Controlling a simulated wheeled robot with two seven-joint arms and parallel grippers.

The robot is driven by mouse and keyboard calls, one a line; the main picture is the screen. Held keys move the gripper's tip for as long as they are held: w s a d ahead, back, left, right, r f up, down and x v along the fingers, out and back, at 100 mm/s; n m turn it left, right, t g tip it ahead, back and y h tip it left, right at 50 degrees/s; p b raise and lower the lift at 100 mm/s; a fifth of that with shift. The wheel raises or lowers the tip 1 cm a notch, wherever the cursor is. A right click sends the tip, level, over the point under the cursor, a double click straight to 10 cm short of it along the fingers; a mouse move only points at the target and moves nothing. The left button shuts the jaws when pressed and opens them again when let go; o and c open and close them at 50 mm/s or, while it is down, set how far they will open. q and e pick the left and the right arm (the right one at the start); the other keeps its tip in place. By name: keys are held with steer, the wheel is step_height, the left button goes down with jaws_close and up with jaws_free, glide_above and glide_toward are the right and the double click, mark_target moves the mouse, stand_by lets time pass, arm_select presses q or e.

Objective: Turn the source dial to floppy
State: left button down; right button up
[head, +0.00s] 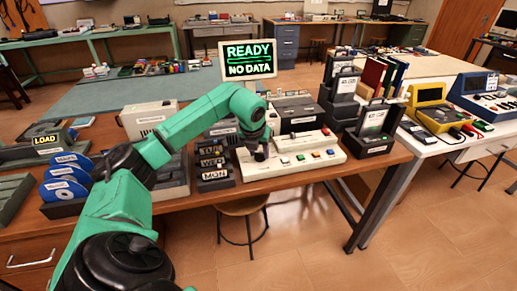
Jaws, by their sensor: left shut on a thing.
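The source dial sits on the cream console (325,151) on the wooden bench. The dial is hidden under my left gripper, so its pointer and labels cannot be read. My left gripper (260,154) points down at the console's left part and is shut on the dial. My right gripper is not in view.
Coloured buttons (316,153) line the console right of my gripper. A dark day-labelled rack (214,172) stands close on the left, with blue discs (65,180) farther left. Dark card holders (372,125) stand at the right. A stool (243,207) is below the bench.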

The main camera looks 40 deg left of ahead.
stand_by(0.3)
arm_select(q)
steer(key=shift+c, duration=2)
jaws_free()
steer(key=v, duration=1.4)
steer(key=shift+r, duration=0.25)
steer(key=shift+s+d, duration=0.1)
steer(key=shift+d, duration=0.05)
